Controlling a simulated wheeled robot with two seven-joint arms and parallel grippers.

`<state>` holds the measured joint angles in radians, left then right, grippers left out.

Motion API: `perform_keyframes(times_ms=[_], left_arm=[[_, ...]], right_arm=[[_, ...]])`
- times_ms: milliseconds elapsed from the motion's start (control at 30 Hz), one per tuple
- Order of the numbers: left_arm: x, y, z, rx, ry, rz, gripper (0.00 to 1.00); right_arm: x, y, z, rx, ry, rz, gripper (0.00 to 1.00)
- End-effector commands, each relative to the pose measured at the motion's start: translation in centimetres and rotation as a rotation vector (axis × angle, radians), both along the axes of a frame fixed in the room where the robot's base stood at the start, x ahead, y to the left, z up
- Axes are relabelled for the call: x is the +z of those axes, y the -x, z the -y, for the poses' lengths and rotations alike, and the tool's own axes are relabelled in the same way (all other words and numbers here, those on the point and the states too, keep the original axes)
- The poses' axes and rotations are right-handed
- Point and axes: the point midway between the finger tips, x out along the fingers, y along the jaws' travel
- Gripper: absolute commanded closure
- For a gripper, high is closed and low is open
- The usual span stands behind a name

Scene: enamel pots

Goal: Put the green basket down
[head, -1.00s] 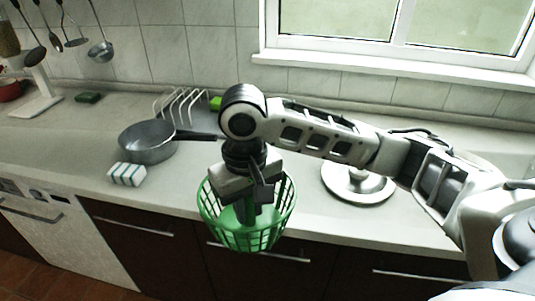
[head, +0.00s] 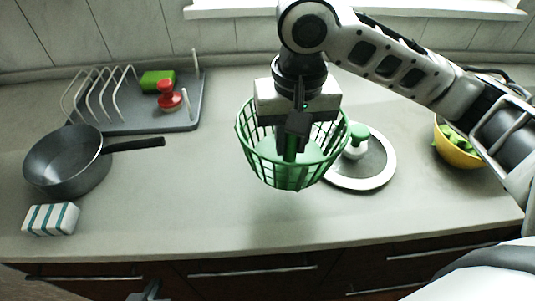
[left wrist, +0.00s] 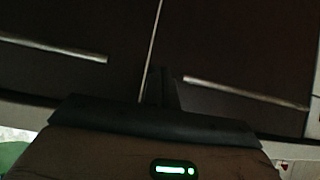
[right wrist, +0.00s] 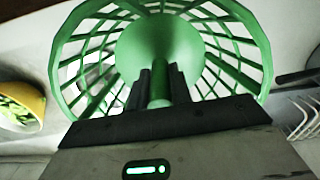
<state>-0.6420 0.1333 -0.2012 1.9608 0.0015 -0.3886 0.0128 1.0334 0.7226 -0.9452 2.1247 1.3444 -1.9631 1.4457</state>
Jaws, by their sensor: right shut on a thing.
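The green basket (head: 262,168) is an open-lattice bowl with a central green post. It hangs upright over the middle of the counter (head: 200,225), apparently a little above it; its exact height is hard to tell. My right gripper (head: 291,150) reaches down into it and is shut on the post. In the right wrist view the basket (right wrist: 250,50) fans out around the post, which sits between the fingers (right wrist: 160,85). My left gripper (head: 150,290) is low in front of the counter and looks shut and empty; the left wrist view shows its fingers (left wrist: 161,88) together before dark cupboard fronts.
A round lid with a white rim (head: 388,165) and green knob lies right behind the basket. A yellow bowl (head: 460,155) stands further right. At left are a grey pan (head: 65,170), a striped sponge (head: 50,219) and a grey rack tray (head: 140,125). The front middle counter is clear.

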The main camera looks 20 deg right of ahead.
Motion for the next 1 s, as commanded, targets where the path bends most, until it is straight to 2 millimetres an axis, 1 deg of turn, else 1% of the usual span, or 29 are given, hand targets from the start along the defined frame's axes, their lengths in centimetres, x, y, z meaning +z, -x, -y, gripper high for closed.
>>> perform_keyframes(times_ms=[33, 133, 200, 267, 367, 667, 700, 800, 900, 1000], left_arm=[[-0.9, 0.3, 0.1, -0.002, 0.003, -0.007, 1.00], [-1.0, 0.5, 0.4, -0.007, 0.008, -0.007, 1.00], [-0.9, 0.5, 0.5, -0.009, 0.009, -0.008, 1.00], [-0.9, 0.5, 0.5, -0.010, 0.010, -0.006, 1.00], [-0.7, 0.4, 0.5, -0.011, 0.012, -0.001, 1.00], [-0.6, 0.3, 0.5, -0.013, 0.010, 0.001, 1.00], [-0.7, 0.3, 0.5, -0.013, 0.010, 0.001, 1.00], [-0.7, 0.3, 0.5, -0.012, 0.009, 0.001, 1.00], [-0.7, 0.3, 0.4, -0.012, 0.009, 0.001, 1.00], [-0.7, 0.2, 0.4, -0.013, 0.009, 0.003, 1.00]], right_arm=[[0.0, 0.7, -0.5, -0.041, 0.000, 0.006, 1.00], [0.6, 2.0, -1.0, -0.126, 0.009, 0.005, 1.00], [0.8, 2.5, -1.1, -0.167, 0.013, 0.005, 1.00], [0.8, 2.3, -1.2, -0.189, 0.016, 0.003, 1.00], [0.1, 0.9, -1.3, -0.203, 0.017, -0.001, 1.00], [-3.0, -6.5, -1.9, -0.202, 0.020, 0.001, 1.00], [-4.1, -7.1, -2.0, -0.201, 0.019, -0.002, 1.00], [-5.9, -8.6, -2.2, -0.199, 0.017, 0.000, 1.00], [-7.2, -9.7, -2.2, -0.199, 0.019, 0.002, 1.00], [-8.0, -10.3, -2.3, -0.197, 0.018, 0.001, 1.00]])
